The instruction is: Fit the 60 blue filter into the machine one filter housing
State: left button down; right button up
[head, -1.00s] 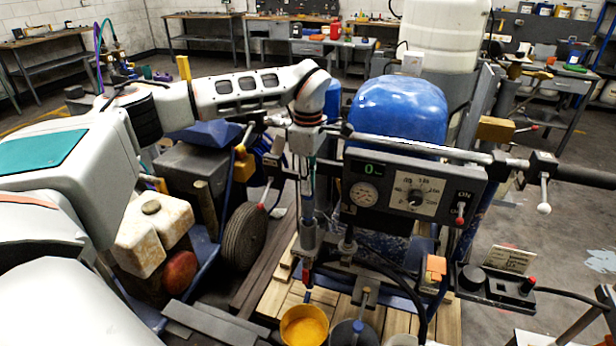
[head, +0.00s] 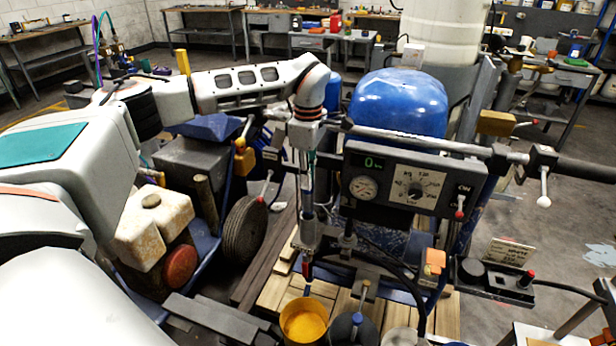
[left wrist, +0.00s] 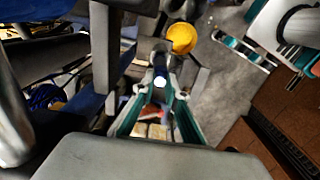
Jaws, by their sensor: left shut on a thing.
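My left gripper (head: 308,165) points down in front of the machine, left of its gauge panel. In the left wrist view its teal-edged fingers (left wrist: 160,92) close on a small dark part with a white round spot (left wrist: 160,80). I take this part to be the filter, but its blue colour and the 60 marking cannot be made out. Below the gripper in the head view stands an upright grey cylinder (head: 308,233), which looks like the filter housing. The slim part between them is small and partly hidden, so I cannot tell whether it is inside. My right gripper is not in view.
The gauge panel (head: 412,187) and a long grey bar (head: 420,143) lie close on the right. A blue tank (head: 398,105) stands behind. A yellow paint bucket (head: 304,322) sits below, near a wheel (head: 244,230). A control box (head: 495,278) is at the right.

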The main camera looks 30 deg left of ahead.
aim_at(307, 192)
pick_arm(q)
jog(key=shift+f, duration=2.2)
dwell(0.9)
jog(key=shift+s+f, duration=0.25)
jog(key=shift+f, duration=0.1)
dwell(0.5)
jog(key=shift+w+r, duration=0.35)
jog(key=shift+r, duration=0.1)
dwell(0.9)
jog(key=shift+s+f, duration=0.35)
jog(key=shift+f, duration=0.1)
dwell(1.9)
jog(key=shift+r, duration=0.25)
